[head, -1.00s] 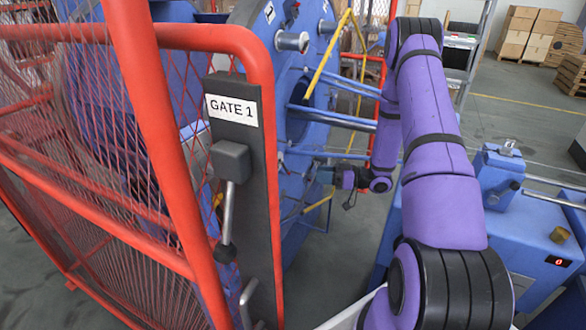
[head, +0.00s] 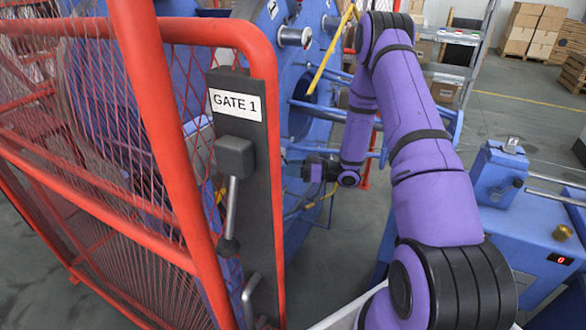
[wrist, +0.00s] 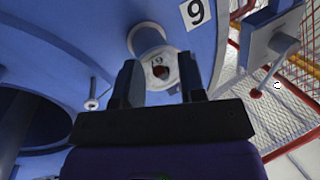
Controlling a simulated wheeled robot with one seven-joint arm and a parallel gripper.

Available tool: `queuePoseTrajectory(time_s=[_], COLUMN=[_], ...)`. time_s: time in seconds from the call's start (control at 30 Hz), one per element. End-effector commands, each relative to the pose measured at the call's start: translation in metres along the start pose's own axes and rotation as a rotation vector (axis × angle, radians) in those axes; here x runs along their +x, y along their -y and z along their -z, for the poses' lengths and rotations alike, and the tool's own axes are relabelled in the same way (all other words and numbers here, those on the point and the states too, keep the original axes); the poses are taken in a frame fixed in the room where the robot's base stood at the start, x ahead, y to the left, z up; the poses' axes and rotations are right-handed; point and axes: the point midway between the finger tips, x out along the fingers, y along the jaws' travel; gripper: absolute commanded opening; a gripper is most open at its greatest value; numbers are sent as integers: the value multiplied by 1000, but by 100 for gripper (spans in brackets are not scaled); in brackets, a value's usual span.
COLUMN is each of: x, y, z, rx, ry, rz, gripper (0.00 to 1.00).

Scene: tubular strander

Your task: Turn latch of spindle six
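In the wrist view a blue stub (wrist: 148,37) sticks out of the blue disc. Its pale round end face (wrist: 155,62) has a small mark and a dark reddish spot. A label beside it (wrist: 196,11) reads 9 in this picture; I cannot tell whether it is an upside-down 6. My gripper (wrist: 160,66) is open, its two dark fingers either side of the end face in the picture, with nothing between them. I cannot tell the gap in depth. In the head view my gripper (head: 308,170) is small, beside the blue machine, just right of the gate post. No latch is clearly visible.
The red mesh guard (head: 75,130) and post marked GATE 1 (head: 258,190) stand at the left in the head view. A yellow bar (head: 330,52) and blue tubes (head: 335,115) cross near my arm. A small rod with a round end (wrist: 92,103) is left of my fingers.

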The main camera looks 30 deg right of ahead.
Motion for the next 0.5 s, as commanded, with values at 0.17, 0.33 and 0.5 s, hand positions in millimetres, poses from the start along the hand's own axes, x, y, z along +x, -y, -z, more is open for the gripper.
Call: queuePoseTrajectory(time_s=[0.17, 0.33, 0.5], x=[0, 0, 0], y=[0, 0, -1], z=[0, 0, -2], rx=[0, 0, -6], ry=[0, 0, -28], rz=[0, 0, 7], gripper=[19, 0, 0])
